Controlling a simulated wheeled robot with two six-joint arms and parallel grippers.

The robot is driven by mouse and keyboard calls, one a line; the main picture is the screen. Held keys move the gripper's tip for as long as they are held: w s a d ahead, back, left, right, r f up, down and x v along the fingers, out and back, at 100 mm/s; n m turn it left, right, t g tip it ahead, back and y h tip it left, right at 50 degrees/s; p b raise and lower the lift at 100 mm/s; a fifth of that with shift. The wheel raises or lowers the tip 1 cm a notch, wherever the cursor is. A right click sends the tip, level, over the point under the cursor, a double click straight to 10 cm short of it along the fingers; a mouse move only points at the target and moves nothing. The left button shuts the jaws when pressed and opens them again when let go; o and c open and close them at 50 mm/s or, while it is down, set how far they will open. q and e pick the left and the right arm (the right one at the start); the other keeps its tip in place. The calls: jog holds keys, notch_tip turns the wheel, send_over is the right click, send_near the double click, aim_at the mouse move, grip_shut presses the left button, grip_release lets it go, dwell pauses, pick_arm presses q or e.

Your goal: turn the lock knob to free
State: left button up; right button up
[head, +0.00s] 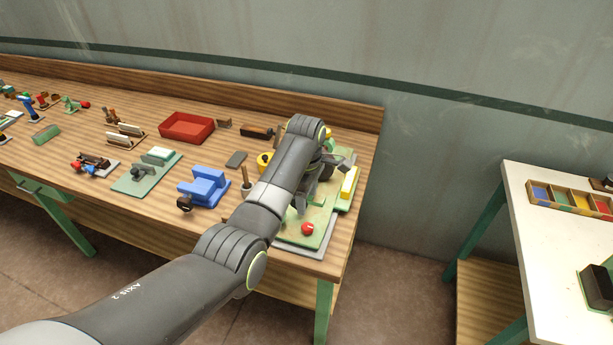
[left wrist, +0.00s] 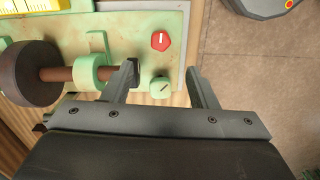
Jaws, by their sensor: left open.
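A red six-sided knob (left wrist: 161,41) with a white line sits on a pale green plate (left wrist: 172,20) in the left wrist view. A pale green knob (left wrist: 160,86) with a dark slanted line is near the plate's edge. I cannot tell which is the lock knob. My left gripper (left wrist: 166,84) is open, and the pale green knob shows between its fingers, with no clear contact. The red knob is beyond the fingers. In the head view the red knob (head: 307,229) shows at the plate's front; my left arm hides much of the rest. My right gripper is out of view.
A dark drum (left wrist: 28,72) on a brown shaft lies beside the left finger in the wrist view. A blue fixture (head: 205,187) and a red tray (head: 187,127) stand left of my arm. A white table (head: 530,225) is at the right, across a gap.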

pick_arm(q)
notch_tip(320, 180, up, 7)
jog(key=b, duration=0.1)
jog(key=shift+f, duration=0.15)
dwell(0.3)
